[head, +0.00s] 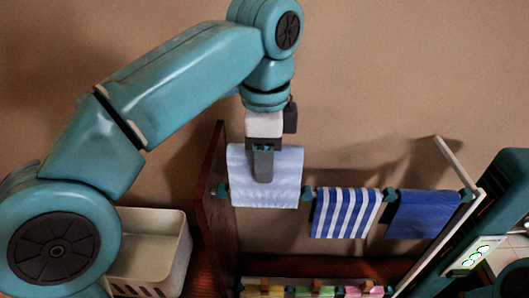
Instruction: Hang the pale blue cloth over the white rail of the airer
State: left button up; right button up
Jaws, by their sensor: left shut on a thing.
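The pale blue cloth (285,180) hangs from my left gripper (263,178), which is shut on its upper middle. The cloth is spread fairly flat, and its top edge is higher than the tops of the hanging cloths beside it. It covers the stretch of airer between two teal pieces (308,194), so the rail there is hidden. I cannot tell whether the cloth touches the rail or lies in front of or above it. A white bar of the airer (455,163) shows at the right. My right gripper is not in view.
A blue and white striped cloth (346,213) and a dark blue cloth (422,214) hang to the right. A dark wood panel (212,195) stands close at the left. A white basket (182,250) is at lower left. Small coloured items (300,291) line the bottom.

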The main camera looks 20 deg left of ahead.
aim_at(264, 195)
pick_arm(q)
jog(key=shift+f+b, duration=3.2)
jog(key=shift+f, duration=1.5)
jog(key=o, duration=1.1)
jog(key=shift+o, duration=0.2)
notch_tip(264, 195, up, 15)
jog(key=p, duration=0.8)
jog(key=shift+r+p, duration=0.65)
jog(key=shift+r, duration=0.05)
jog(key=shift+f, duration=0.1)
